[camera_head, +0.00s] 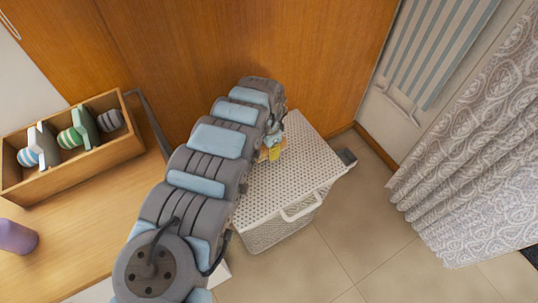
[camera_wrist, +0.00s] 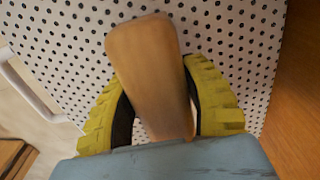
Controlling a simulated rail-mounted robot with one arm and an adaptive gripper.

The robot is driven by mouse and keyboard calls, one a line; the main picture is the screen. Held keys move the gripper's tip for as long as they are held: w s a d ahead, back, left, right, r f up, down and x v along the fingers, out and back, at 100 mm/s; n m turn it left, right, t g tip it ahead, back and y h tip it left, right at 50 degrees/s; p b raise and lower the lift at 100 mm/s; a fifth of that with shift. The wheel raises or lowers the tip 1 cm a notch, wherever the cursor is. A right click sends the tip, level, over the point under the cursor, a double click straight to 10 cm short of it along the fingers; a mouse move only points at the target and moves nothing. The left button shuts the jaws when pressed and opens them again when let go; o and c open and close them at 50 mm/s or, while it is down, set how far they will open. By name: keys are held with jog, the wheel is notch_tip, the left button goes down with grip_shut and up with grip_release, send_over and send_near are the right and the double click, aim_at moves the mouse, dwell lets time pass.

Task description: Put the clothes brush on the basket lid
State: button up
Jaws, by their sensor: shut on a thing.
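The clothes brush (camera_wrist: 148,62) shows a smooth brown wooden back in the wrist view. It lies between the two yellow fingers of my gripper (camera_wrist: 160,95), which is shut on it. The white perforated basket lid (camera_wrist: 250,40) fills the background behind it. In the head view the lid (camera_head: 300,165) tops a white basket (camera_head: 283,232) on the floor. My gripper (camera_head: 273,151) is over the lid's left part there, and the brush is mostly hidden by it. I cannot tell whether the brush touches the lid. Its bristles are not visible.
A wooden table (camera_head: 85,235) at left holds a wooden box (camera_head: 75,175) with several rolled items and a purple cylinder (camera_head: 16,237). A wooden panel (camera_head: 320,50) stands behind the basket. A patterned curtain (camera_head: 480,160) hangs at right. The lid's right part is bare.

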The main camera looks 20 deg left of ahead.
notch_tip(320, 180, down, 3)
jog(key=shift+w+r+b, duration=0.1)
jog(key=shift+w+b, duration=0.05)
jog(key=shift+b, duration=0.7)
jog(key=shift+f, duration=0.35)
jog(key=shift+r, duration=0.1)
jog(key=o, duration=1.2)
